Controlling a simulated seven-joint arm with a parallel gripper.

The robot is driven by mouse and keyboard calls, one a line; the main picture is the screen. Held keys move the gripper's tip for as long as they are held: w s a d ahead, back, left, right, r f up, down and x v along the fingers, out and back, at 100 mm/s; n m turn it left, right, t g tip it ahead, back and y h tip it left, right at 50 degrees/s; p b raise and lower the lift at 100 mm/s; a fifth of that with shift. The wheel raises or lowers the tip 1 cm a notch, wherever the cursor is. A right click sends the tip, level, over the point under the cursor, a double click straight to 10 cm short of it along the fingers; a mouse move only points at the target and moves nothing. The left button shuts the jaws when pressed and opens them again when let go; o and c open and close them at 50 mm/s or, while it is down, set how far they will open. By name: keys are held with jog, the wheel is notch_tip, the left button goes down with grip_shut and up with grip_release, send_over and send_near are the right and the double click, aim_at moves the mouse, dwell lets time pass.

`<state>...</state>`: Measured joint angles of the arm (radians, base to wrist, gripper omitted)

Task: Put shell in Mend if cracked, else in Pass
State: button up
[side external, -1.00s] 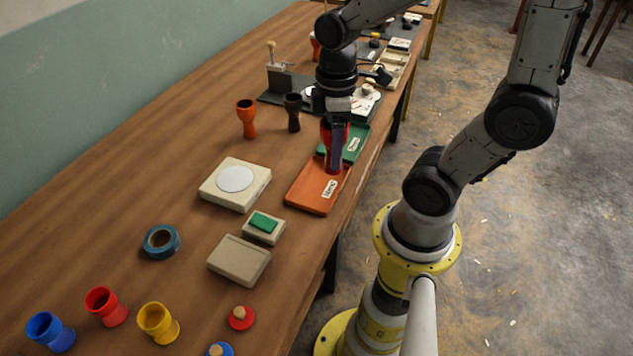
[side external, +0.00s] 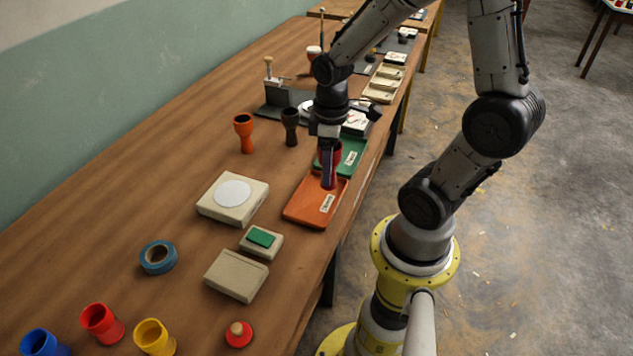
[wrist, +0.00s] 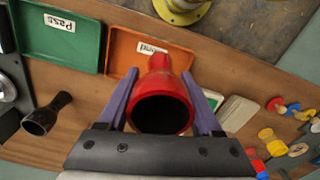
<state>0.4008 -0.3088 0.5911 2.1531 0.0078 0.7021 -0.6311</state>
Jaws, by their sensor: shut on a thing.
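The shell (wrist: 161,80) is a red goblet with a dark hollow mouth, held between the two purple fingers of my gripper (wrist: 162,98) in the wrist view. No crack shows on the part I see; the rest of its wall is hidden. In the side view the shell (side external: 334,181) is mostly behind my gripper (side external: 327,165), over the inner end of the orange Mend tray (side external: 300,212). I cannot tell whether it touches the tray. The green Pass tray (side external: 352,158) lies just beyond. It also shows in the wrist view (wrist: 75,50).
An orange goblet (side external: 243,133) and a dark goblet (side external: 290,128) stand left of the trays. A pale box with a white disc (side external: 232,194), a green-topped box (side external: 261,238) and blue tape (side external: 158,257) are nearer. Red, blue and yellow cups stand in front.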

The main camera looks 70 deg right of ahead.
jog(key=w+f, duration=0.1)
jog(key=f, duration=0.1)
jog(key=w+d+f, duration=0.1)
jog(key=w+f, duration=0.1)
jog(key=shift+w+d+f, duration=0.15)
jog(key=shift+d+f, duration=0.05)
jog(key=shift+w+f, duration=0.1)
jog(key=shift+f, duration=1.5)
jog(key=shift+f, duration=0.15)
jog(key=o, duration=1.5)
